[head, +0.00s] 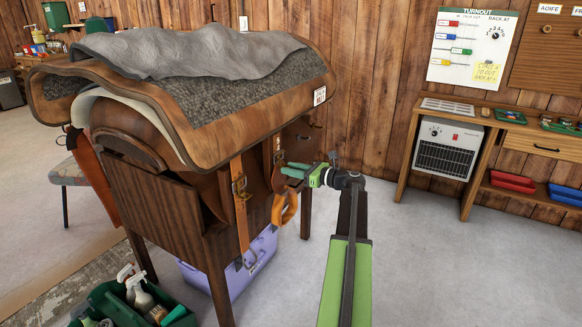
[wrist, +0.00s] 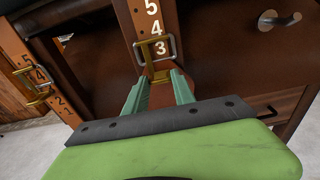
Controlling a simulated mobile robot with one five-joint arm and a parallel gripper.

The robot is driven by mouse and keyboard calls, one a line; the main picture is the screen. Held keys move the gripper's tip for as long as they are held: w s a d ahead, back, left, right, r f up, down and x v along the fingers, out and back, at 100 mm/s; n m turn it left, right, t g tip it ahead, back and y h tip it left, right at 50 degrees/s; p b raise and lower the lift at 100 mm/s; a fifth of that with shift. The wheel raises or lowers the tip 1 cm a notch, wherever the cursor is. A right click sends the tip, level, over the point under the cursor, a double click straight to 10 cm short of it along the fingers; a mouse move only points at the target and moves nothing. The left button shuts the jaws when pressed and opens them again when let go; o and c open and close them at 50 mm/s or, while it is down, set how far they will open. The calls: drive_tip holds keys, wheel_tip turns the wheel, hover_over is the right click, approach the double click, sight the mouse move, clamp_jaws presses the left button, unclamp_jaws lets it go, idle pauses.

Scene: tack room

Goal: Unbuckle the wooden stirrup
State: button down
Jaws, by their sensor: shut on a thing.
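The wooden stirrup (head: 285,208), an orange-brown loop, hangs below my gripper beside the saddle stand. A brown strap with white numbers (wrist: 151,22) carries a brass buckle (wrist: 155,49) in the wrist view, near the number 3. My gripper (head: 288,172) is at this strap, just above the stirrup. Its green fingers (wrist: 158,82) are shut on the strap's brown part just below the buckle. The fingers hide the edges of what they hold. A second, lighter strap (head: 240,207) with its own buckle hangs to the left; it also shows in the wrist view (wrist: 45,82).
A purple box (head: 262,252) stands beneath. A green caddy of bottles (head: 105,300) is at the front left. A heater (head: 446,147) and bench are right; the floor between is clear.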

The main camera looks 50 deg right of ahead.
wheel_tip(320, 180, up, 7)
drive_tip(key=s+g+h+p, duration=0.2)
drive_tip(key=g+p, duration=1)
drive_tip(key=p, duration=1.4)
drive_tip(key=shift+d+h, duration=0.25)
drive_tip(key=shift+h, duration=0.25)
drive_tip(key=c, duration=1.1)
unclamp_jaws()
drive_tip(key=shift+o, duration=0.2)
drive_tip(key=p+v, duration=1.6)
drive_tip(key=v, duration=0.1)
drive_tip(key=shift+r+p, duration=0.3)
